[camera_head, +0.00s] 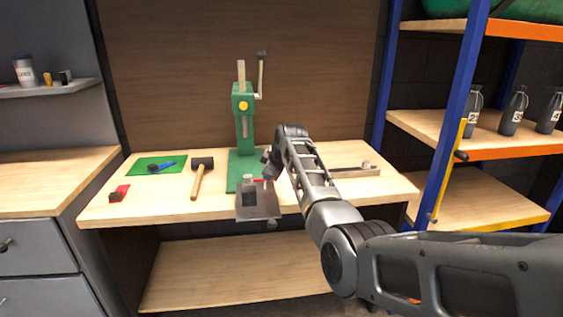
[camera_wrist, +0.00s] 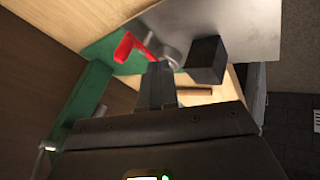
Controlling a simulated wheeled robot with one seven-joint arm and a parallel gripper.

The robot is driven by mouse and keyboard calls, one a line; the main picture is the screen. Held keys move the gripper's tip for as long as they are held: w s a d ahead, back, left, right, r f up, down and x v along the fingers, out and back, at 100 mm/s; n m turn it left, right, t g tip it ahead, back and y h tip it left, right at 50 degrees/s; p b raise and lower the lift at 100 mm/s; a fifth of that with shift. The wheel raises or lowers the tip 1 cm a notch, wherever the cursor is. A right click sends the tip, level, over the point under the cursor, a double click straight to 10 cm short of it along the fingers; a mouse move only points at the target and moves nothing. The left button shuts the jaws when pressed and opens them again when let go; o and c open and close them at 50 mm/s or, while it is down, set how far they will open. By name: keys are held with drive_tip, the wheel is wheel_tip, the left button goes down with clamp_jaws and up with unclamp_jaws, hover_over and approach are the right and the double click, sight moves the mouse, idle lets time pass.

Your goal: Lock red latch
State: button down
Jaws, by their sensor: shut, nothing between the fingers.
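The red latch (camera_wrist: 128,46) shows in the wrist view as a bent red handle beside a round metal part (camera_wrist: 170,56), over the green base of the press. In the head view only a small red piece of it (camera_head: 262,181) shows, beside my gripper. My gripper (camera_head: 268,168) is shut and empty, low over the bench at the press base. In the wrist view its closed fingers (camera_wrist: 158,72) point at the latch area, with the tips close to the red handle; I cannot tell whether they touch.
The green press (camera_head: 243,115) stands behind my gripper. A metal plate (camera_head: 268,208) with a dark block (camera_head: 249,198) lies at the bench's front edge. A mallet (camera_head: 198,180), a green mat (camera_head: 142,166) and a red-black item (camera_head: 119,193) lie left. Shelving (camera_head: 462,120) stands right.

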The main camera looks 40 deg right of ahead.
drive_tip(key=v, duration=0.8)
drive_tip(key=shift+s, duration=0.25)
drive_tip(key=shift+d+r, duration=0.1)
